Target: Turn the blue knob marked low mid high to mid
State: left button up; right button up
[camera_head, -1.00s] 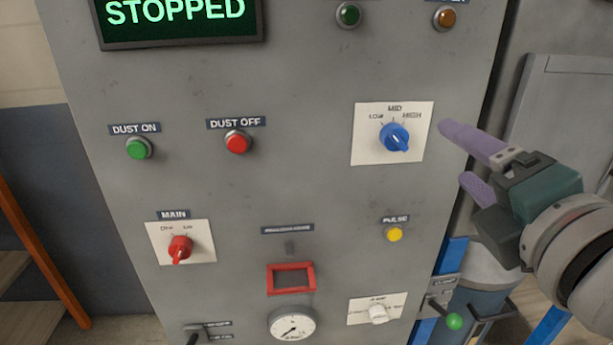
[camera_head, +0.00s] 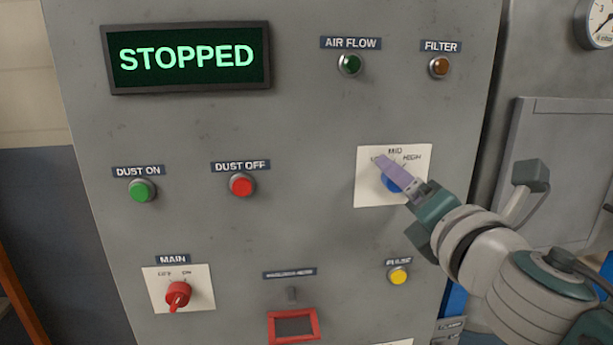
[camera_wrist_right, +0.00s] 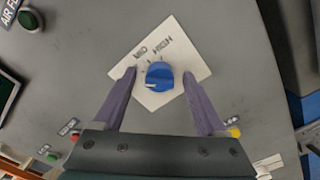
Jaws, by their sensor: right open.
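The blue knob (camera_head: 390,182) sits on a white plate (camera_head: 370,197) marked MID and HIGH on the right of the grey panel. My right gripper (camera_head: 383,162) is in front of it in the head view, and a purple finger covers part of the knob and the LOW mark. In the right wrist view the blue knob (camera_wrist_right: 160,76) lies between the two spread fingers, with a gap on each side. A pale mark shows on its left side there; I cannot tell which label it points to. My left gripper is not in view.
The green DUST ON button (camera_head: 142,190), red DUST OFF button (camera_head: 242,185), red MAIN knob (camera_head: 178,296) and yellow PULSE button (camera_head: 398,275) are on the same panel. The display (camera_head: 187,57) reads STOPPED.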

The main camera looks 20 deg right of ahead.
jog(key=shift+c, duration=0.2)
grip_shut()
dwell(0.5)
